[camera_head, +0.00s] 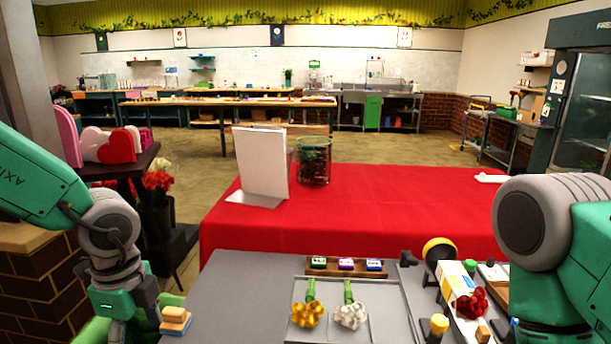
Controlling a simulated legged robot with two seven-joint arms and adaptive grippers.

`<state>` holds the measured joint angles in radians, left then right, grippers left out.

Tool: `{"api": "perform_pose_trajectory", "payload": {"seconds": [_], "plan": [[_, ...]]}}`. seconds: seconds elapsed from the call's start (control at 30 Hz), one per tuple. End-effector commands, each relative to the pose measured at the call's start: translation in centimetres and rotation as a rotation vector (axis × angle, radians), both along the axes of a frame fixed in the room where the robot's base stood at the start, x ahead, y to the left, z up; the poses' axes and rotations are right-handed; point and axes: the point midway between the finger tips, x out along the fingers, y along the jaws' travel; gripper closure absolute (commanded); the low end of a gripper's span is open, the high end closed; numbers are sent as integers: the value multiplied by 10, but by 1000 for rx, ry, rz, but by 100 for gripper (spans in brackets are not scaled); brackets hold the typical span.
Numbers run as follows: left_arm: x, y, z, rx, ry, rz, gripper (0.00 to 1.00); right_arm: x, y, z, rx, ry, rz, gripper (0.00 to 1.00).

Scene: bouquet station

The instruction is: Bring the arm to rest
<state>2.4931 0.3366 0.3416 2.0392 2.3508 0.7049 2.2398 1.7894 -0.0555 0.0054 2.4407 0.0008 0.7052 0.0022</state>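My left arm (105,235) comes in from the left and hangs down beside the grey worktop's left edge. The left gripper (130,312) is at the bottom left, next to a small stack of wood-, yellow- and blue-coloured blocks (175,321). I cannot make out its fingertips, or whether they touch the stack. My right arm (545,225) fills the right edge, over the worktop's right side. Its gripper is out of the picture.
A red bow (471,303) lies right. Behind, a red-covered table (400,205) carries a glass vase (314,160) and white board (260,162).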

Motion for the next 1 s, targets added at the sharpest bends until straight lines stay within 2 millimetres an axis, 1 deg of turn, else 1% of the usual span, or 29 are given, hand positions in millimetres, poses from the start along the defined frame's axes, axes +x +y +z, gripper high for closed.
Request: {"api": "perform_pose_trajectory", "payload": {"seconds": [0.17,0.37,0.47,0.57,0.67,0.77,0.8,0.87,0.9,0.97,1.0], "plan": [[-5,18,-23,67,16,-188,33,0,-1,-1,-1,0,-2,60],[-15,43,-51,149,45,-471,33,0,-1,-3,-1,-1,-2,60],[-23,55,-67,202,72,-664,33,0,0,-5,-1,0,-1,60],[-29,63,-83,259,112,-896,33,0,0,-6,0,0,0,60],[-36,72,-103,317,173,-1187,33,0,0,-8,0,0,0,60],[-46,79,-129,370,264,-1580,33,0,0,-10,0,0,-1,60],[-52,81,-140,383,307,-1771,33,0,0,-11,0,0,-1,60],[-61,83,-158,395,376,-2075,33,0,-1,-13,-1,0,-1,60],[-68,83,-170,393,419,-2280,33,0,-1,-14,-1,0,-1,60],[-80,82,-188,377,477,-2587,33,0,-1,-16,-1,0,-2,60],[-89,79,-200,358,508,-2793,33,0,-1,-17,-1,0,-2,60]]}}
